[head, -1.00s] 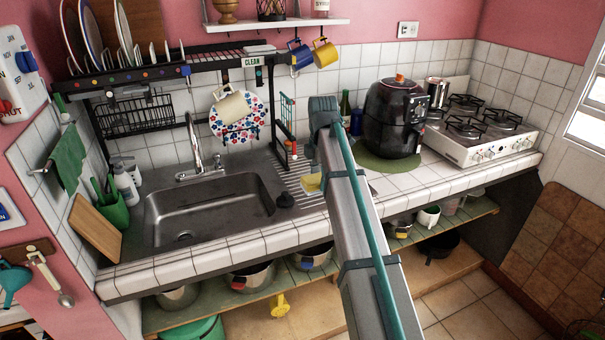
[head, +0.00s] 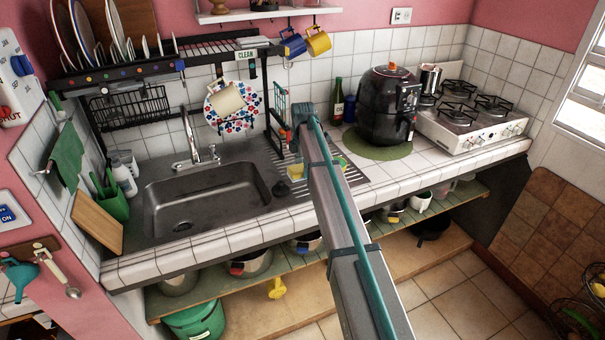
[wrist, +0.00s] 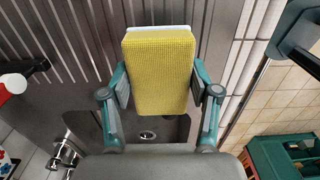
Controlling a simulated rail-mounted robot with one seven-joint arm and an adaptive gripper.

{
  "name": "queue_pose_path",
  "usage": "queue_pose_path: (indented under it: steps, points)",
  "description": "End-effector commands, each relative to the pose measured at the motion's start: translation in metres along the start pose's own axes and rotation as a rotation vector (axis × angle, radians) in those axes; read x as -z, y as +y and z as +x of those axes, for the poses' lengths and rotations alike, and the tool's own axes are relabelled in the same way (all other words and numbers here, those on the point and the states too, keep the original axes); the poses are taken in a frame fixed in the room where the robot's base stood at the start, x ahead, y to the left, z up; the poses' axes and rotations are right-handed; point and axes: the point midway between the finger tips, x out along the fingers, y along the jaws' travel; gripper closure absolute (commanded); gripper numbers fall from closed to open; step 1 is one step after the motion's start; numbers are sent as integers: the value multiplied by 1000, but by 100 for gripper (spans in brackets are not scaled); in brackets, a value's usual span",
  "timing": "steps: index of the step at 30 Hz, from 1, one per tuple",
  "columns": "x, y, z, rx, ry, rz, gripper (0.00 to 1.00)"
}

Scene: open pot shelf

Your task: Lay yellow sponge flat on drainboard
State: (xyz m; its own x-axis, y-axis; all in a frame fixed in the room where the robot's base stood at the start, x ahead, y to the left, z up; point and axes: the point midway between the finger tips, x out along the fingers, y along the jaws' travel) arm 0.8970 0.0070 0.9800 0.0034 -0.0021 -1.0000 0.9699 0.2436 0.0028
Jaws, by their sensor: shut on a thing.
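The yellow sponge (wrist: 160,72) is held between the two teal fingers of my gripper (wrist: 160,80), with a pale layer along its far edge. In the head view a small part of the sponge (head: 296,171) shows left of my arm, near the sink's right side. My arm hides most of the gripper there. The ribbed metal drainboard (head: 352,175) lies right of the sink, partly behind my arm. In the wrist view the grooved drainboard (wrist: 100,22) is beyond the sponge. I cannot tell the gap between them.
The sink (head: 210,200) is left of the drainboard, with its faucet (head: 190,145) behind. A black air fryer (head: 385,110) stands right, on a green mat. A rack post and hanging utensils are close behind the arm.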

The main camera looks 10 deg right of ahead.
Motion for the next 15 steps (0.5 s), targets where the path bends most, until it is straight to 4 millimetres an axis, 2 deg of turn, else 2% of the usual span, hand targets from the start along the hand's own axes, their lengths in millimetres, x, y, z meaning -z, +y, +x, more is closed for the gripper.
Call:
queue_pose_path:
  steps: [2, 9, 15]
  points:
    - [-1, 7, 5, 1, 0, 0, 66]
    - [-1, 5, 35, 2, 1, 0, 66]
    - [-1, 5, 37, 0, 0, 0, 66]
